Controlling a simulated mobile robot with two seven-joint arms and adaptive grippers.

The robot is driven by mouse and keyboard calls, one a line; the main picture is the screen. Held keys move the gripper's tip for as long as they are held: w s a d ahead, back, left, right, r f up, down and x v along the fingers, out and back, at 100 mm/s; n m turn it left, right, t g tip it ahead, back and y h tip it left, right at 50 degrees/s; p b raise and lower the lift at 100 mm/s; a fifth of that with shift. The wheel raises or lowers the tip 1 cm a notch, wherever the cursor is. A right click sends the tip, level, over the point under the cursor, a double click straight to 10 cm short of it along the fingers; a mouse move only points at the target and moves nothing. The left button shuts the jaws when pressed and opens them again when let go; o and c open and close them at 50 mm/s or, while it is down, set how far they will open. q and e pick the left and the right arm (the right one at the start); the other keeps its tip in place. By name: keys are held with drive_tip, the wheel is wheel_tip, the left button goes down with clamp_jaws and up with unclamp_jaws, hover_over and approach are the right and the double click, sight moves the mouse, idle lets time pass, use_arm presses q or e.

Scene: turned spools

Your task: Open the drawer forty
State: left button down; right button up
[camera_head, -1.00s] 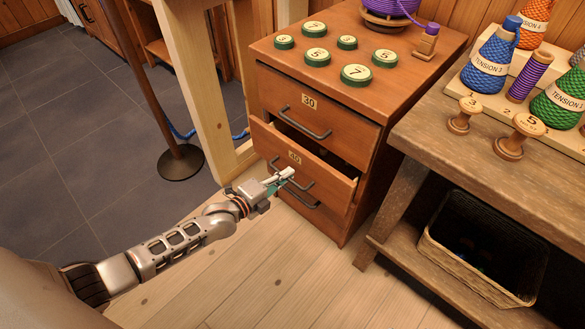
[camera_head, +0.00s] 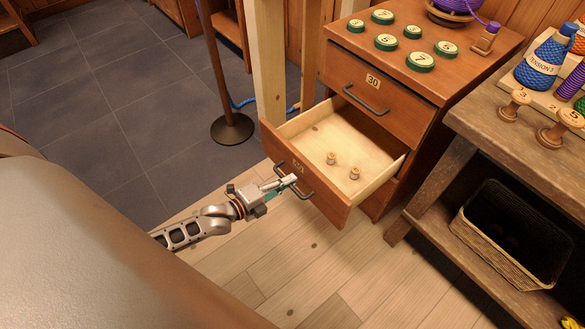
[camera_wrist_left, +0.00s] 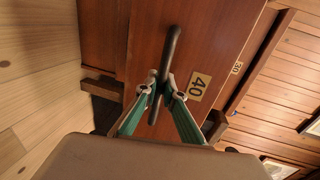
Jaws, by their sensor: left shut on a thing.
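The drawer forty (camera_head: 320,193) stands pulled well out of the wooden cabinet (camera_head: 425,85), below the closed drawer thirty (camera_head: 378,92). Its pale inside shows, with two small wooden spools (camera_head: 343,166) on its floor. My left gripper (camera_head: 290,181) is shut on the dark bar handle of drawer forty. In the left wrist view the handle (camera_wrist_left: 172,50) runs between the green-sided fingers (camera_wrist_left: 160,90), beside the label 40 (camera_wrist_left: 199,86). My right gripper is not in view.
A wooden bench (camera_head: 480,125) with cones and spools stands on the right, with a dark basket (camera_head: 510,235) on its lower shelf. A pole on a round base (camera_head: 232,128) and a wooden post (camera_head: 268,60) stand left of the drawer. The floor in front is clear.

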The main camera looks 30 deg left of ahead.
use_arm(q)
drive_tip(key=shift+s+a, duration=0.2)
drive_tip(key=shift+s, duration=0.25)
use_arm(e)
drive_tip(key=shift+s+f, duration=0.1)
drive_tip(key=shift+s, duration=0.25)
use_arm(q)
drive_tip(key=c, duration=2.2)
unclamp_jaws()
drive_tip(key=shift+o, duration=0.2)
drive_tip(key=v, duration=1.2)
